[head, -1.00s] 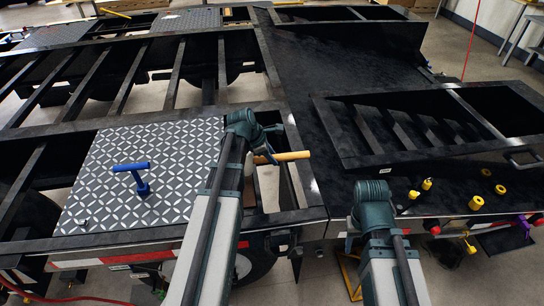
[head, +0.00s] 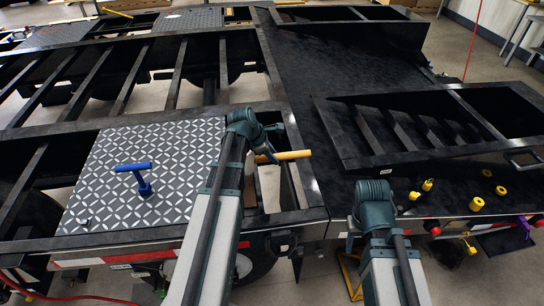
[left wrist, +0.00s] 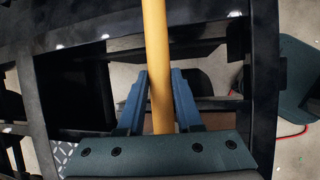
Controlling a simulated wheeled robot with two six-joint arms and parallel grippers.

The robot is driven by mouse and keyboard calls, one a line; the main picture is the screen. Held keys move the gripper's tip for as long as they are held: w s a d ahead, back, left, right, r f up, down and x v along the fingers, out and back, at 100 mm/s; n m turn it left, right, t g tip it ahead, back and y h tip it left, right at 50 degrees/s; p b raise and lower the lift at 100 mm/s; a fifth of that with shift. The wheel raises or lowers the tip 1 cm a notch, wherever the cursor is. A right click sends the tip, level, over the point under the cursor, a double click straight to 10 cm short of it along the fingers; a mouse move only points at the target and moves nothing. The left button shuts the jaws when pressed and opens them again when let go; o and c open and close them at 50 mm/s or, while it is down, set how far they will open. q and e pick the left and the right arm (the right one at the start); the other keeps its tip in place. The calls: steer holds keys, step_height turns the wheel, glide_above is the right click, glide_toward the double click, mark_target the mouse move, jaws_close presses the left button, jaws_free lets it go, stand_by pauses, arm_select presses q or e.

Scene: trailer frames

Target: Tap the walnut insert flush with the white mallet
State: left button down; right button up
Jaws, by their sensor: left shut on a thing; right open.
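In the head view, my left gripper (head: 268,150) is over the frame opening beside the patterned plate, shut on a yellow wooden handle (head: 292,155). In the left wrist view, the handle (left wrist: 158,60) runs straight between the blue fingers. I take it for the mallet's handle; I cannot make out a white head. A brown strip (left wrist: 219,119) lies beyond the right finger in that view; I cannot tell whether it is the walnut insert. My right gripper (head: 375,215) is at the front edge of the black deck, open, its fingers mostly hidden from the head view.
A patterned metal plate (head: 105,190) with a blue T-shaped handle (head: 140,177) covers the bay at left. A slatted black frame (head: 345,140) stands on the deck at right. Several yellow knobs (head: 477,203) sit near the right front edge. The deck's middle is clear.

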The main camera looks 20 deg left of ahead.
arm_select(q)
step_height(320, 180, down, 7)
steer(key=b, duration=0.6)
step_height(320, 180, up, 6)
steer(key=p, duration=0.5)
steer(key=shift+r+p, duration=0.15)
steer(key=shift+p, duration=0.15)
steer(key=shift+r+p, duration=0.3)
steer(key=shift+r, duration=0.05)
steer(key=shift+f, duration=0.15)
step_height(320, 180, down, 6)
steer(key=b, duration=0.7)
step_height(320, 180, up, 6)
steer(key=p, duration=0.6)
steer(key=shift+f, duration=0.25)
